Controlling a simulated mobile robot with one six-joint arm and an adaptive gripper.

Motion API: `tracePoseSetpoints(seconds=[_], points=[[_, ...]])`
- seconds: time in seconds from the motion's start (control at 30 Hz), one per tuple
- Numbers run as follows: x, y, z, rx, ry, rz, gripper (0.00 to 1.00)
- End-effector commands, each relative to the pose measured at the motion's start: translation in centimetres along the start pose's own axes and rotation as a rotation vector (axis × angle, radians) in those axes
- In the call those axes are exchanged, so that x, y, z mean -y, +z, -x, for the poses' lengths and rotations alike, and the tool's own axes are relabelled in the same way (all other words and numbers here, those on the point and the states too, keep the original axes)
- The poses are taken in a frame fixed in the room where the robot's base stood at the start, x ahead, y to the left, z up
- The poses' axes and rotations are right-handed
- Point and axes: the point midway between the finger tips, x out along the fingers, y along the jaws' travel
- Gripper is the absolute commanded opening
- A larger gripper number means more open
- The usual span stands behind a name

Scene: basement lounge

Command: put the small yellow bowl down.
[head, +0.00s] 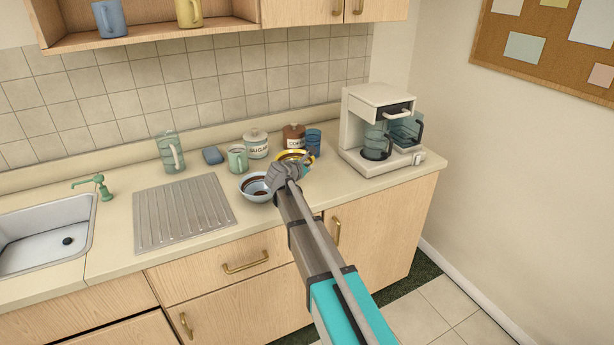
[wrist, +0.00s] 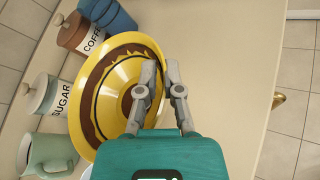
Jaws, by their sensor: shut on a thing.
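The small yellow bowl (head: 295,154), with brown bands inside, is at the counter's back, in front of the coffee canister. It fills the left middle of the wrist view (wrist: 112,118), its inside facing the camera. My gripper (head: 286,168) is shut on the bowl's near rim; in the wrist view its fingers (wrist: 160,72) straddle the rim, one over the inside and one outside. My gripper hides part of the bowl in the head view. I cannot tell whether the bowl's base touches the counter (wrist: 222,70).
A light blue bowl (head: 254,190) stands just left of my gripper. The green mug (head: 238,158), sugar canister (head: 256,145), coffee canister (head: 294,136) and blue cup (head: 313,141) stand close behind. A coffee maker (head: 372,110) is at right. The counter's front right (head: 378,196) is clear.

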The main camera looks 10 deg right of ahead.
Motion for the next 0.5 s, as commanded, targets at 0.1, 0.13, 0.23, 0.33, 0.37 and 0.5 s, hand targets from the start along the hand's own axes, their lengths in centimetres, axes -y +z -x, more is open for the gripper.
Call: tracePoseSetpoints(seconds=[0.1,0.13,0.23,0.33,0.37,0.5], points=[[-0.1,-0.6,-0.5,0.0,0.001,0.0,0.0],[-0.1,-0.8,-0.7,0.0,0.001,0.0,0.0],[0.1,-1.5,-1.1,0.0,0.001,0.0,0.0],[0.6,-2.2,-1.4,0.0,0.001,0.0,0.0],[0.7,-2.5,-1.5,0.0,0.001,0.0,0.0],[1.1,-3.2,-1.8,0.0,0.001,0.0,0.0]])
